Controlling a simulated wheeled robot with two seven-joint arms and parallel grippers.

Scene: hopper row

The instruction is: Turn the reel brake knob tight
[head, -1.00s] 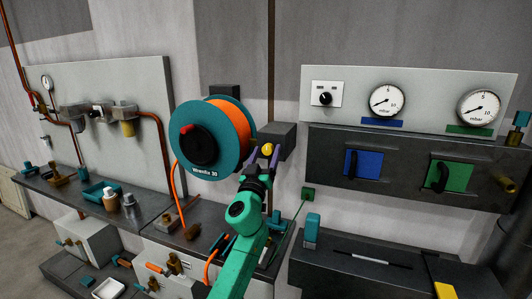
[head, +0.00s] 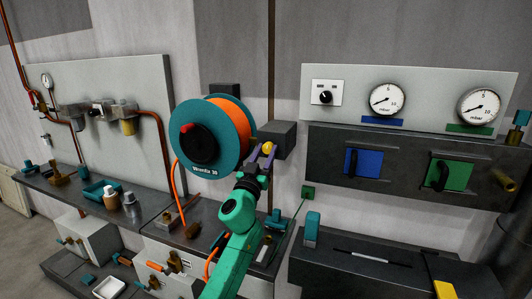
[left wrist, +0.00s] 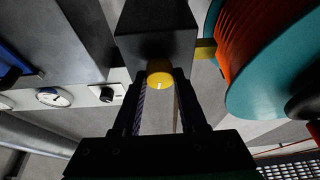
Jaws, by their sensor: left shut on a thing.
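The reel brake knob (head: 268,147) is a small yellow round knob on the front of a dark box (head: 283,139) just right of the hose reel (head: 203,150). The reel has teal flanges, orange hose (head: 236,119) and a black hub with a red part. My left gripper (head: 263,156) is shut on the knob, coming from below in the head view. In the left wrist view the knob (left wrist: 160,75) sits between the two dark fingers, with a short pale mark on its face. My right gripper is in neither view.
Right of the box, a panel (head: 345,72) carries two gauges and a black switch. Blue (head: 363,163) and green (head: 450,176) hatches sit below it. A bench (head: 75,195) with bottles and a tray is at left. Orange hose hangs below the reel.

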